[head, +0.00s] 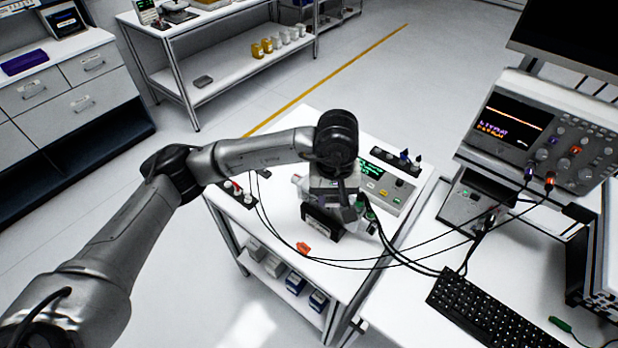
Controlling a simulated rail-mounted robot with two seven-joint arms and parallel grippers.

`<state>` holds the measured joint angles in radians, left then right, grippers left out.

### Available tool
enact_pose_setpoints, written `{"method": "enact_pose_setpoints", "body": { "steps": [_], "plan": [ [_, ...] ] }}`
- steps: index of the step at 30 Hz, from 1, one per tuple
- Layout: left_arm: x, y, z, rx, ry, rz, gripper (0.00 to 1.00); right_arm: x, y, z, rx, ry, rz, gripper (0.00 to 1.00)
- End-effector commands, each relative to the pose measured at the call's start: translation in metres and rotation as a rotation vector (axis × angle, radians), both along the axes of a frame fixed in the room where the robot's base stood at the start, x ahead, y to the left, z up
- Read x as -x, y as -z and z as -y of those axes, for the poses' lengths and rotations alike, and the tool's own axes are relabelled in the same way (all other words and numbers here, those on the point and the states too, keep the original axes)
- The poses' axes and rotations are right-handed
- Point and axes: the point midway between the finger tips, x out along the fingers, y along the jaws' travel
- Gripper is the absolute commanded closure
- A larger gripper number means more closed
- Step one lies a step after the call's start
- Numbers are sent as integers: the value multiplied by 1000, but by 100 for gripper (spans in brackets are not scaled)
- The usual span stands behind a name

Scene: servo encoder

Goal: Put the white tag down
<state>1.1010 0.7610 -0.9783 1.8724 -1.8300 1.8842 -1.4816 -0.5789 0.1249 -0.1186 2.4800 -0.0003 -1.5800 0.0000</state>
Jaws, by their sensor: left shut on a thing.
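My left gripper (350,212) points down over the white bench (345,262), in front of the instrument with a green display. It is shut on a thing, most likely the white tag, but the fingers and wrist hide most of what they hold. A small white piece (298,181) shows just left of the gripper; I cannot tell whether it is part of the tag. A dark block with a pale label (320,224) stands right under the gripper. An orange tag (303,248) lies on the bench near its front edge. My right gripper is out of view.
The green-display instrument (398,192) stands behind the gripper. Black cables (345,267) loop across the bench front. An oscilloscope (545,130) and a keyboard (490,312) are on the right-hand table. Some bench surface around the orange tag is bare.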

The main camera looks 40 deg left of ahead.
Motion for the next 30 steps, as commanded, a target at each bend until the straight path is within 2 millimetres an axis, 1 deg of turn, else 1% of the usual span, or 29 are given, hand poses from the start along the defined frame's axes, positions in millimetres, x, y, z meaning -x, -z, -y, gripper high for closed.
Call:
{"method": "enact_pose_setpoints", "body": {
  "steps": [1, 6, 9, 12, 16, 19, 30],
  "plan": [
    [-2, -3, -8, 2, -123, -7, 87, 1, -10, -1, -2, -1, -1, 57],
    [-8, 0, -31, 1, -507, -14, 87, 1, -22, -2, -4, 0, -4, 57],
    [-9, 2, -42, -2, -677, -17, 87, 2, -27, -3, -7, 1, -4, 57],
    [-10, 4, -50, -5, -800, -19, 87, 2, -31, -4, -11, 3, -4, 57],
    [-15, 8, -59, -8, -890, -19, 87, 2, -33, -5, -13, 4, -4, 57],
    [-24, 18, -70, -10, -915, -23, 87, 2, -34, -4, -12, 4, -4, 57],
    [-77, 61, -120, -9, -915, -22, 87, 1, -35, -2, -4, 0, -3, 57]
  ]
}}
